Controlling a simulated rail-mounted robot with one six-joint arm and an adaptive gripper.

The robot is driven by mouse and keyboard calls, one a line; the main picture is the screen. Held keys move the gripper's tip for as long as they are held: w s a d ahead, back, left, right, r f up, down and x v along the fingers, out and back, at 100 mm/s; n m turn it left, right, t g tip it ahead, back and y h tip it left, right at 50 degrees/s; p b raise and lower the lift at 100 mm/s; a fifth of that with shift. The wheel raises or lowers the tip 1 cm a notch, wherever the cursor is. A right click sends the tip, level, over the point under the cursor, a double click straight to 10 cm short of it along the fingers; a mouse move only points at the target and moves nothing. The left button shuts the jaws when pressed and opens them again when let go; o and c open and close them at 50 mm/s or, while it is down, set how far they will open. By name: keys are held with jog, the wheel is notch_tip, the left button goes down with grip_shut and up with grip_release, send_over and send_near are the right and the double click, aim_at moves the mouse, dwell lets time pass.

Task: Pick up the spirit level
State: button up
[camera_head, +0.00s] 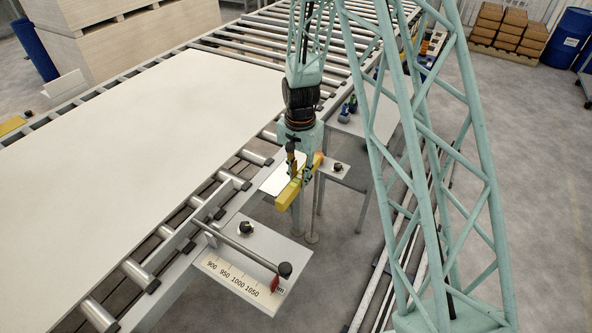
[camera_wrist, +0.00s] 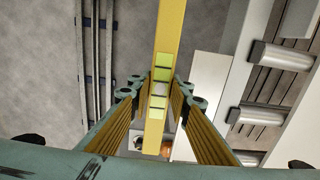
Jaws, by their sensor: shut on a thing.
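The spirit level is a long yellow bar (camera_head: 288,194) with pale green vials, seen beside the conveyor's edge. In the wrist view the level (camera_wrist: 170,35) runs from the top edge down between my fingers, with the vials facing the camera. My gripper (camera_head: 300,174) is shut on the level near its middle. In the wrist view my gripper (camera_wrist: 156,88) has a finger on each side of the bar. The bar hangs over a small side shelf and the floor; I cannot tell how high. Part of it is hidden by my fingers.
A large pale board (camera_head: 130,120) lies on the roller conveyor at left. A side plate with a number scale (camera_head: 235,284) and a rod with a dark knob (camera_head: 284,269) stands in front of the level. Small tools (camera_head: 349,107) lie on a stand behind. Open floor (camera_head: 345,225) is at right.

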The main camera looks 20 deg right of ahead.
jog(key=shift+s+r, duration=0.1)
jog(key=shift+s, duration=1)
jog(key=shift+d, duration=0.1)
